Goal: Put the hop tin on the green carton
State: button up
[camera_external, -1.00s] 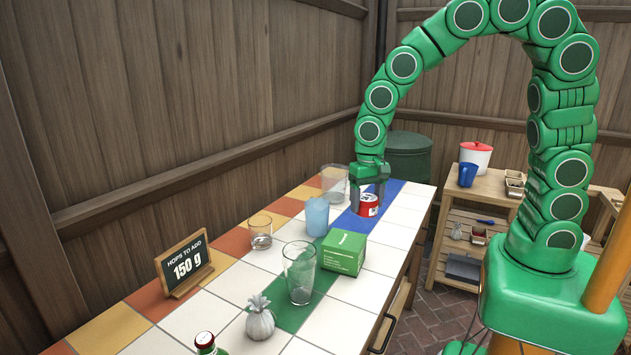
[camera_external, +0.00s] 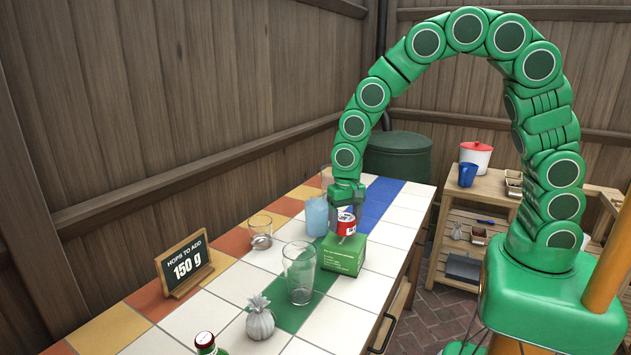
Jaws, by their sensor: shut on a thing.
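The hop tin (camera_external: 346,226) is a small red tin with a white and blue label. My gripper (camera_external: 347,208) is shut on it from above. The tin is at the top of the green carton (camera_external: 342,258), over its upper face; I cannot tell whether it touches the carton or hangs just above it. The carton stands on the tiled table, right of the clear tall glass. The gripper hides part of the tin's upper side.
A light blue cup (camera_external: 316,218) stands close left of my gripper, with a clear glass vessel (camera_external: 327,178) behind. A tall glass (camera_external: 299,272) is left of the carton. White tiles right of the carton are clear.

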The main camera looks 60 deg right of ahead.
aim_at(346, 217)
jog(key=shift+f, duration=1.2)
jog(key=shift+f, duration=0.1)
jog(key=o, duration=1.1)
jog(key=shift+c, duration=0.2)
notch_tip(346, 217, up, 11)
jog(key=shift+f, duration=0.1)
jog(key=shift+r, duration=0.75)
jog(key=shift+s, duration=0.1)
